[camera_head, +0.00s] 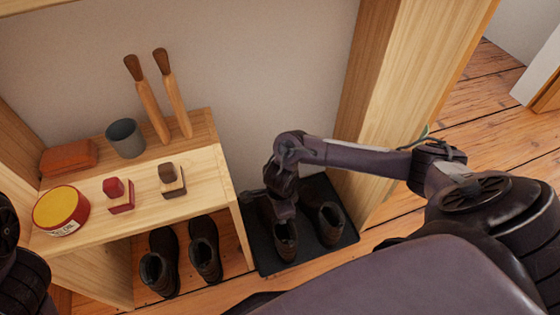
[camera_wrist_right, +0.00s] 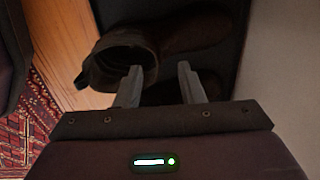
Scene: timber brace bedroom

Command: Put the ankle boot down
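A dark brown ankle boot (camera_head: 286,243) stands on the black tray (camera_head: 345,238), its opening facing up. A matching ankle boot (camera_head: 327,224) stands beside it to the right. My right gripper (camera_head: 280,212) is low over the left boot and partly covers it. In the wrist view its two fingers (camera_wrist_right: 159,82) are spread apart; one overlaps the boot's collar (camera_wrist_right: 122,57), the other lies to the right of it with a gap between. Whether a finger touches the boot is hard to tell. Only a dark part of my left arm shows at the left edge; its gripper is out of view.
A wooden bench (camera_head: 215,185) stands left of the tray, with a second pair of boots (camera_head: 175,260) beneath. On it are a yellow-lidded tin (camera_head: 61,209), brushes (camera_head: 170,92), a grey cup (camera_head: 125,138) and small blocks. A timber post (camera_head: 395,110) rises to the right.

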